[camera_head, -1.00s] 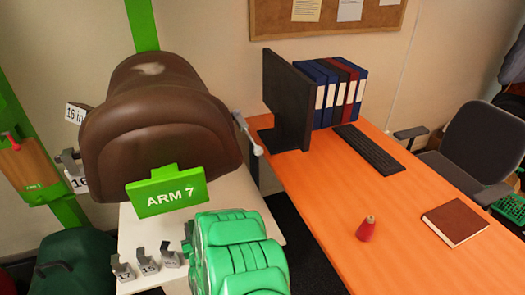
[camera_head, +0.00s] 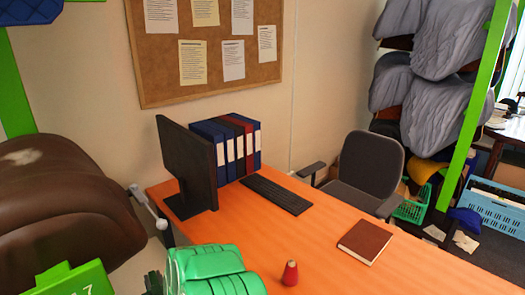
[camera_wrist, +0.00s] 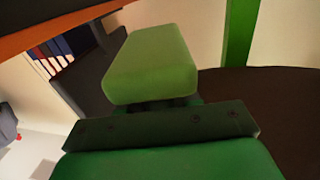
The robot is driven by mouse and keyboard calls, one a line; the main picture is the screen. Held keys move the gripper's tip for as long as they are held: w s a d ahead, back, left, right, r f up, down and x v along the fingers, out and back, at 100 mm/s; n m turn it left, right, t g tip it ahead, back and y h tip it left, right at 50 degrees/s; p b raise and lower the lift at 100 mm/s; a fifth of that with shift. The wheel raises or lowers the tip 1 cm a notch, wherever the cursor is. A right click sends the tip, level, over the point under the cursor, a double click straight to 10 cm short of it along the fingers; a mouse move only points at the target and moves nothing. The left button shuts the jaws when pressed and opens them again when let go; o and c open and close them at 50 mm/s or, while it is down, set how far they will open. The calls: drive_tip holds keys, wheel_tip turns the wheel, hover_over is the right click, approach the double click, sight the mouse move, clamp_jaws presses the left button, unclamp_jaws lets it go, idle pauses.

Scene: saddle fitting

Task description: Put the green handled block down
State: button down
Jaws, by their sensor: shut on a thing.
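The green handled block (camera_wrist: 150,62) shows large in the wrist view, a light green block with rounded edges right in front of my gripper (camera_wrist: 165,103). My gripper is shut on it; a dark bar of the gripper lies across the near side. The grip itself is mostly hidden behind that bar. No surface touches the block's visible part in that view. In the head view my green arm hides the block, and my gripper cannot be made out there.
An orange desk (camera_head: 330,275) bears a monitor (camera_head: 188,165), binders (camera_head: 228,150), a keyboard (camera_head: 277,195), a red cone-shaped object (camera_head: 290,273) and a brown book (camera_head: 365,241). Its front middle is clear. A brown saddle (camera_head: 60,210) with a green sign (camera_head: 70,282) stands left; an office chair (camera_head: 368,170) stands behind the desk.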

drive_tip(key=w+d+r+m+t+h, duration=0.1)
drive_tip(key=w+d+r+h, duration=0.15)
drive_tip(key=w+d, duration=0.55)
drive_tip(key=w+d+r+m+t+h, duration=0.15)
drive_tip(key=w+d+r, duration=0.25)
drive_tip(key=d, duration=0.8)
drive_tip(key=w+d+r+m+h, duration=0.2)
drive_tip(key=w+d+r, duration=0.3)
drive_tip(key=d, duration=0.5)
drive_tip(key=w+d+r+m+h, duration=0.1)
drive_tip(key=d+r+h, duration=0.15)
drive_tip(key=d, duration=1.25)
drive_tip(key=d+r+m+h, duration=0.1)
drive_tip(key=d+r+h, duration=0.15)
drive_tip(key=d, duration=1.25)
drive_tip(key=a+y, duration=0.1)
drive_tip(key=a, duration=0.5)
drive_tip(key=shift+a, duration=0.35)
drive_tip(key=shift+t, duration=0.25)
